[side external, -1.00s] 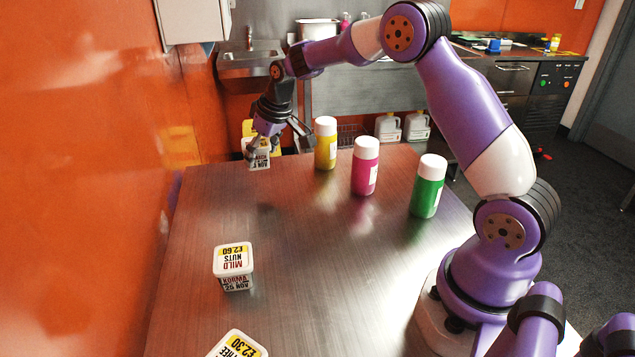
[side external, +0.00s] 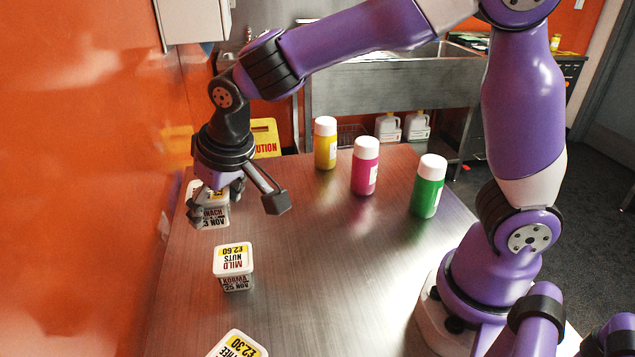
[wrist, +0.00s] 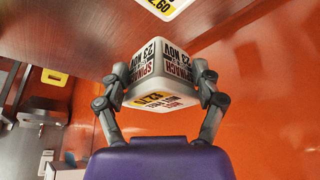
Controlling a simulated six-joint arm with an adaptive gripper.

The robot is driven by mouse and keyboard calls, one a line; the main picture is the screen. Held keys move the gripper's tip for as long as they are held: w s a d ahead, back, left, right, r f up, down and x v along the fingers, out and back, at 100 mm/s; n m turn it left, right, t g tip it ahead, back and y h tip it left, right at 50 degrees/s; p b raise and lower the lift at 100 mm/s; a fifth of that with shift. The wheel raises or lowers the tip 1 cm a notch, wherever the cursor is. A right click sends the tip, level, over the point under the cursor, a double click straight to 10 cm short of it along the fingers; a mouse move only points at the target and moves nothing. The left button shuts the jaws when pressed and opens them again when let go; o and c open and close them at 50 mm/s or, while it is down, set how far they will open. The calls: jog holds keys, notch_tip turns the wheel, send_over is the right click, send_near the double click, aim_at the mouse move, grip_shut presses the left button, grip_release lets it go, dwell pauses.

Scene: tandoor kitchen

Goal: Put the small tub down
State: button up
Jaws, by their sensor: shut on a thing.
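The small tub (side external: 214,215) is white with a yellow-marked lid; its printed side reads "SPINACH" in the wrist view (wrist: 163,75). My gripper (side external: 215,198) is shut on it, with one finger on each side of the tub. In the side view they are over the left part of the table (side external: 300,270), behind a second tub. I cannot tell whether the tub's base touches the table. My gripper covers part of its lid in the side view.
A white tub marked "MILD NUTS" (side external: 234,265) stands just in front, and another (side external: 238,345) is cut off at the bottom edge. Yellow (side external: 326,145), pink (side external: 365,167) and green (side external: 428,187) bottles stand to the right. An orange wall (side external: 80,180) rises close on the left.

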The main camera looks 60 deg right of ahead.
jog(key=w+d+f, duration=0.2)
jog(key=d, duration=0.1)
jog(key=w+d+f, duration=0.2)
jog(key=d, duration=0.1)
jog(key=w+d+f, duration=0.2)
jog(key=d, duration=0.1)
jog(key=shift+f, duration=2.25)
jog(key=shift+f, duration=0.2)
jog(key=o, duration=1.2)
jog(key=shift+r, duration=0.1)
